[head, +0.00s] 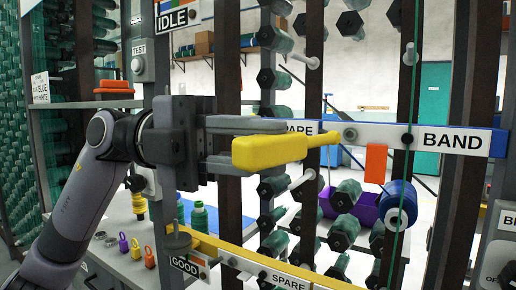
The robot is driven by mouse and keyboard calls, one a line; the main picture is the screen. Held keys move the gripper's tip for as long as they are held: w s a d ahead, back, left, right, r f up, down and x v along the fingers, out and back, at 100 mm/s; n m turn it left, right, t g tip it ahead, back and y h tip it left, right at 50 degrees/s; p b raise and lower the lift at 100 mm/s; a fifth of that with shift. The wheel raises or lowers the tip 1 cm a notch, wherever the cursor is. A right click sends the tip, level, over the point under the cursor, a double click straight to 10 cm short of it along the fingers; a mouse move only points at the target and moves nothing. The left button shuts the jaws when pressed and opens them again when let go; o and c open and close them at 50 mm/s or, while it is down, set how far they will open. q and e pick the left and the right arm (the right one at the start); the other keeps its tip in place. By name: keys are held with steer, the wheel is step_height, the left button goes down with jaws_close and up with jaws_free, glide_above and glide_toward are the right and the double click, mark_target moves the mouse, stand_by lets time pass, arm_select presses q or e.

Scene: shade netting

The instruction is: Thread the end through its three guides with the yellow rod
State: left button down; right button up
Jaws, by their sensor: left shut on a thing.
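My left gripper (265,148) comes in from the left and is shut on the yellow rod (270,153). The rod has a thick handle and a thinner tip (325,139) that points right, just short of a round grey knob (349,133) on the SPARE/BAND rail. A green thread (398,200) runs down the right side, past a dark knob (407,138) beside the BAND label and in front of a blue spool (397,205). White pegs stick out above (313,63) and below (305,177) the rail. I cannot tell which parts are the three guides, nor see a loose thread end. My right gripper is out of view.
Dark uprights and several green bobbins (344,232) stand close behind the rod. A yellow rail (235,252) crosses below. The grey shelf (120,262) at lower left holds small coloured weights and a green cone (199,218). A purple bin (362,208) stands behind.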

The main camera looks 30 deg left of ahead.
arm_select(q)
steer(key=shift+w+d+r+p, duration=0.1)
steer(key=shift+w+d+p, duration=0.15)
steer(key=shift+w+p, duration=0.65)
steer(key=shift+w+d+p, duration=0.2)
steer(key=shift+w+p, duration=0.25)
steer(key=shift+w, duration=0.2)
steer(key=shift+w+d, duration=0.1)
steer(key=shift+w, duration=0.25)
steer(key=shift+s, duration=0.1)
steer(key=shift+s+b, duration=0.35)
steer(key=shift+s, duration=1.55)
